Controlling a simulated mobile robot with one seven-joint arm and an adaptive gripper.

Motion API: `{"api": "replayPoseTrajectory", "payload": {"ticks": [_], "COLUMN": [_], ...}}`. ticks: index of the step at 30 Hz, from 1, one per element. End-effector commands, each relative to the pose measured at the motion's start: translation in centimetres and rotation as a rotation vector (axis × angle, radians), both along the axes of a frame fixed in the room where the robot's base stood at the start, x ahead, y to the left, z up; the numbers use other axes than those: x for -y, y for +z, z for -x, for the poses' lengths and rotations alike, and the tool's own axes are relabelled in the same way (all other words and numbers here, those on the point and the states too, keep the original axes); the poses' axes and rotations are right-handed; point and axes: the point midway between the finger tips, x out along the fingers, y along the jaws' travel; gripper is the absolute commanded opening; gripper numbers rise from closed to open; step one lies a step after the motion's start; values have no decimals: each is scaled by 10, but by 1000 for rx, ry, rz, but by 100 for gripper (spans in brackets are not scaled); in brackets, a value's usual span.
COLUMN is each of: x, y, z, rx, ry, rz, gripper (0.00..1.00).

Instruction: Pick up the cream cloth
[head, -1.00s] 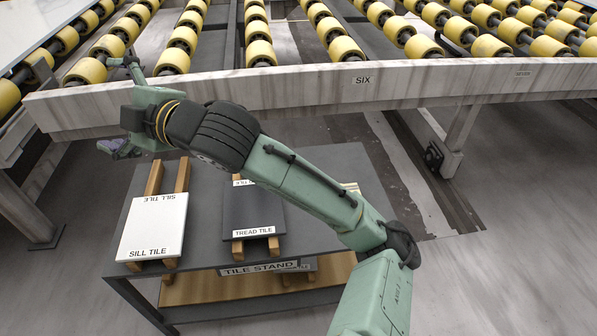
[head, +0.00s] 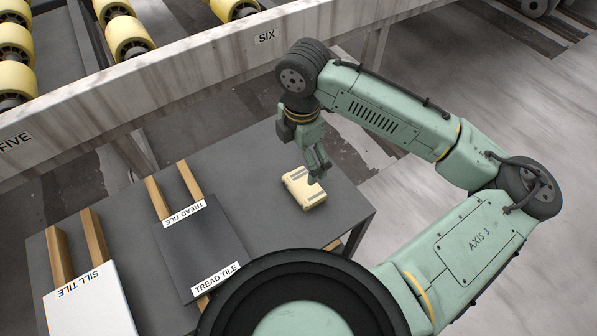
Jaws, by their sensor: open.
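The cream cloth (head: 305,190) is a small folded block with grey stripes. It lies on the right part of the dark grey tile stand top. My gripper (head: 319,173) points down at the cloth from above, its fingertips close over the cloth's upper right part. The jaws are open. Whether the fingers touch the cloth cannot be told from this view.
A dark tread tile (head: 205,245) on wooden battens lies left of the cloth. A white sill tile (head: 90,305) is at the far left of the stand (head: 262,160). A stone-coloured beam (head: 190,75) with yellow rollers runs behind. The stand top around the cloth is clear.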

Motion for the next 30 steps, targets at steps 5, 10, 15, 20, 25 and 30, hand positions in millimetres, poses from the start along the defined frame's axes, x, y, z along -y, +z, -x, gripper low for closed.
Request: {"api": "replayPoseTrajectory", "payload": {"ticks": [5, 10, 15, 20, 25, 30], "x": [14, 13, 13, 13, 12, 12], "y": [-13, -40, -57, -70, -97, -110], "z": [6, 6, 6, 7, 10, 9], "rx": [-32, -32, -28, -29, -29, -27], "ry": [-8, -8, -8, -8, -8, -7], "rz": [26, 24, 23, 23, 22, 22], "gripper": [100, 100, 100, 100, 100, 100]}}
